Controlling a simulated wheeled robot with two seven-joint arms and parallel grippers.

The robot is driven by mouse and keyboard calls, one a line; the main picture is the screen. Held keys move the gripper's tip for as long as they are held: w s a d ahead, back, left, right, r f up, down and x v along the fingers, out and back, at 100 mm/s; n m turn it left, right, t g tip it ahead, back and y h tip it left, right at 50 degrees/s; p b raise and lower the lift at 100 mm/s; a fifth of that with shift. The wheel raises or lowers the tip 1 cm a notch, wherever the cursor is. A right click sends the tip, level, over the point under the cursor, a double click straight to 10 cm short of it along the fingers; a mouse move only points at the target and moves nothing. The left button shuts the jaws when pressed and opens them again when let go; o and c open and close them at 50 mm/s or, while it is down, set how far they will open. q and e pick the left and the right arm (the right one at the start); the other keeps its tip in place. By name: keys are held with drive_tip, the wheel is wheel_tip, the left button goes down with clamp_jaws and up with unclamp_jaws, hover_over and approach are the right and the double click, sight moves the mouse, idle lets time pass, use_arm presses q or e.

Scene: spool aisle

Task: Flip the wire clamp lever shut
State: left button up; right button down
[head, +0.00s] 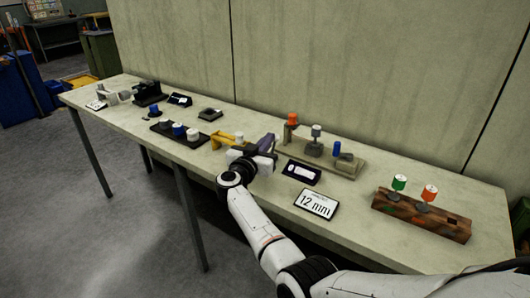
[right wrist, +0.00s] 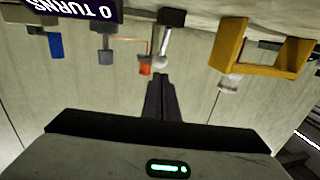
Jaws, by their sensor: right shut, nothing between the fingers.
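A fixture board (head: 345,168) on the bench carries an orange-topped post (head: 292,119), a grey post (head: 315,132) and a blue-topped piece (head: 337,149). In the right wrist view, which is upside down, a pale metal lever (right wrist: 164,42) stands up from a dark block (right wrist: 173,17); it looks like the clamp lever. A thin copper-coloured wire (right wrist: 130,40) runs beside it towards the grey post. My right gripper (head: 272,143) is shut and empty, its fingertips (right wrist: 160,78) close to the lever; contact cannot be told. In the head view the gripper hides the clamp. My left gripper is out of view.
A yellow bracket (head: 222,140) stands just left of my right gripper. A "0 TURNS" display (head: 301,172) and a "12 mm" sign (head: 316,204) stand in front of the board. A wall rises behind.

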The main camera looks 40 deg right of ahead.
drive_tip(key=p+v, duration=0.1)
drive_tip(key=v, duration=0.9)
drive_tip(key=shift+s+f, duration=0.1)
drive_tip(key=shift+s, duration=0.05)
